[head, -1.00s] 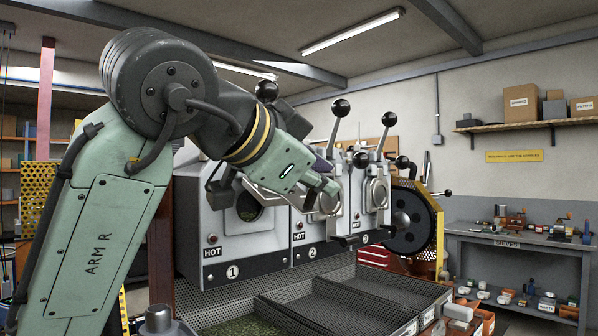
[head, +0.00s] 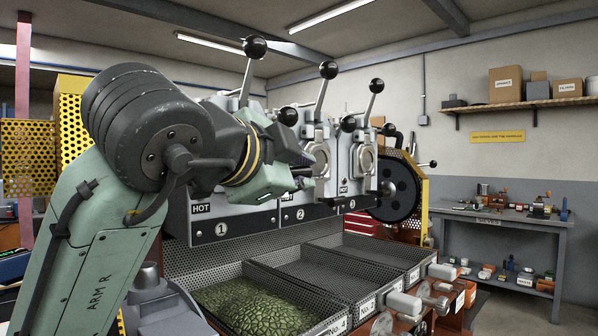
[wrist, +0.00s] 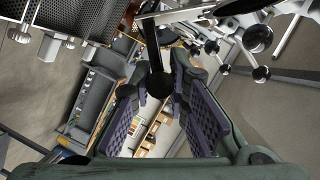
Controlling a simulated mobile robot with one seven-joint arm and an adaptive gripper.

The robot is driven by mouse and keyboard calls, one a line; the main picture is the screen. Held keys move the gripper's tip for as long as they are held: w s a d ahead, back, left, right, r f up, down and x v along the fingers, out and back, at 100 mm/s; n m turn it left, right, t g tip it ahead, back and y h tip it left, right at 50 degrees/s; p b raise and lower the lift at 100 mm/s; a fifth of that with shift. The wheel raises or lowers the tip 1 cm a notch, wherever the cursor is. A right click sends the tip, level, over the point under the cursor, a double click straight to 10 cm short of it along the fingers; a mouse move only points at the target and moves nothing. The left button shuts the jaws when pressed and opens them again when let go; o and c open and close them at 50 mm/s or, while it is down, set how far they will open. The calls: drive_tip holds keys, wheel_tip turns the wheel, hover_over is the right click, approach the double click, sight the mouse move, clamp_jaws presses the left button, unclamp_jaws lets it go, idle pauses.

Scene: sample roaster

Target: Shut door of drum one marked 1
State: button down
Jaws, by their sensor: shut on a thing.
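Drum one, with its plate marked 1 (head: 221,230), is the nearest of the roaster's drums in the head view. My arm covers its front, so its opening and most of its door are hidden. My gripper (head: 303,174) is in front of the roaster, between the drum one and drum two fronts. In the wrist view, a black ball-ended handle (wrist: 161,86) hangs between the purple-padded fingers of my gripper (wrist: 163,82), which is shut on it. I cannot clearly see the door panel behind this handle.
Drum two, marked 2 (head: 300,214), and drum three, marked 3 (head: 352,204), stand to the right. Tall ball-topped levers (head: 329,70) rise above. Mesh trays (head: 352,262) lie below; the nearest holds green beans (head: 255,303). A workbench (head: 505,222) stands farther right.

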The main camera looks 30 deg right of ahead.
drive_tip(key=c, duration=1.5)
unclamp_jaws()
drive_tip(key=shift+c, duration=0.2)
drive_tip(key=shift+s+a, duration=0.1)
drive_tip(key=shift+a, duration=0.05)
drive_tip(key=v, duration=1.1)
drive_tip(key=shift+s+a, duration=0.3)
drive_tip(key=shift+r, duration=0.15)
drive_tip(key=s+d+r+p, duration=0.1)
drive_tip(key=s+r+p, duration=0.3)
drive_tip(key=r, duration=0.2)
drive_tip(key=shift+s+d+p, duration=0.3)
drive_tip(key=shift+s, duration=0.05)
